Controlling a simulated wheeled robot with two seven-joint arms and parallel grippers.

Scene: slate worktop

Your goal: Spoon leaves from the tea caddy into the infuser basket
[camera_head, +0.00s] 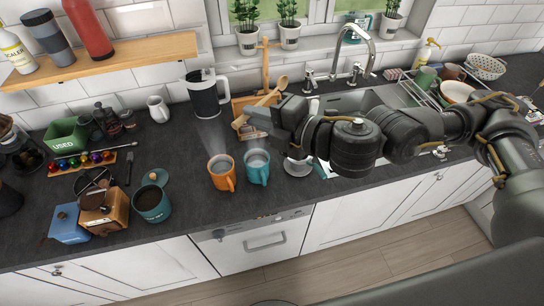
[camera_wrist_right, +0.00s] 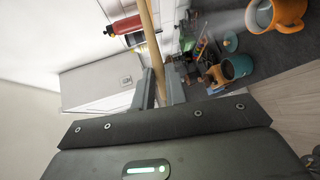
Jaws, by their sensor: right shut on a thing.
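My right gripper (camera_head: 256,126) is above the worktop behind the teal mug. In the right wrist view its fingers (camera_wrist_right: 160,92) are closed on a pale wooden handle (camera_wrist_right: 149,35), and the far end runs out of frame. The head view shows a wooden spoon (camera_head: 267,98) by the gripper. I cannot tell whether it is the held piece. A teal canister (camera_head: 152,204) with dark contents, probably the tea caddy, stands open at the front left. A teal lid (camera_head: 155,177) is behind it. I cannot make out the infuser basket. My left gripper is not in view.
An orange mug (camera_head: 221,171) and a teal mug (camera_head: 257,166) stand near the front edge. A kettle (camera_head: 206,99) is behind them. A wooden box (camera_head: 104,216) and blue box (camera_head: 67,226) sit left of the canister. Worktop between canister and orange mug is clear.

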